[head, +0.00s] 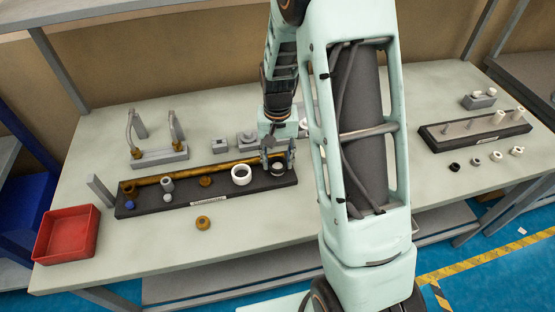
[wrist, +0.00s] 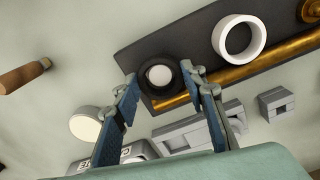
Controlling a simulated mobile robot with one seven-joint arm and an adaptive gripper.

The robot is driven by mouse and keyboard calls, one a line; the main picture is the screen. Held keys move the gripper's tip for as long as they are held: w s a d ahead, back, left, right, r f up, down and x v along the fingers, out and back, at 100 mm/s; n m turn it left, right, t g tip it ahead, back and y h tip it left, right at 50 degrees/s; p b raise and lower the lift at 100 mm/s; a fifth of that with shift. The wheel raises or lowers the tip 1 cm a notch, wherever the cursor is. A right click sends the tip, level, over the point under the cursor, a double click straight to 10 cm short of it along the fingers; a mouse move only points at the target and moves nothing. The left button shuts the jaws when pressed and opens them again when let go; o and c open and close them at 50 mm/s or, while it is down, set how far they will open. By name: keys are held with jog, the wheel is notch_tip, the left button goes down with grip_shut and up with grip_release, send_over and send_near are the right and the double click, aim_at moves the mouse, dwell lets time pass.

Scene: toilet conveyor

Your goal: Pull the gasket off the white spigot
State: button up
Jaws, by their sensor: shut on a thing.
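The white spigot (head: 278,168) stands at the right end of the dark board (head: 221,192). In the wrist view the white round top of the spigot (wrist: 159,75) shows inside a thick black ring, the gasket (wrist: 157,59). The gasket surrounds the spigot; how far down it sits I cannot tell. My gripper (head: 277,158) points down at that end of the board. The fingers partly hide the gasket in the head view.
A loose white ring (head: 241,174) and a long brass pipe (head: 200,173) lie on the board beside the spigot. Small grey blocks (head: 220,146) stand behind it. A red tray (head: 67,234) is at the left. Another board with pegs (head: 475,128) is at the right.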

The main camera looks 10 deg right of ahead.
jog(key=shift+r+p, duration=0.9)
jog(key=shift+r, duration=0.7)
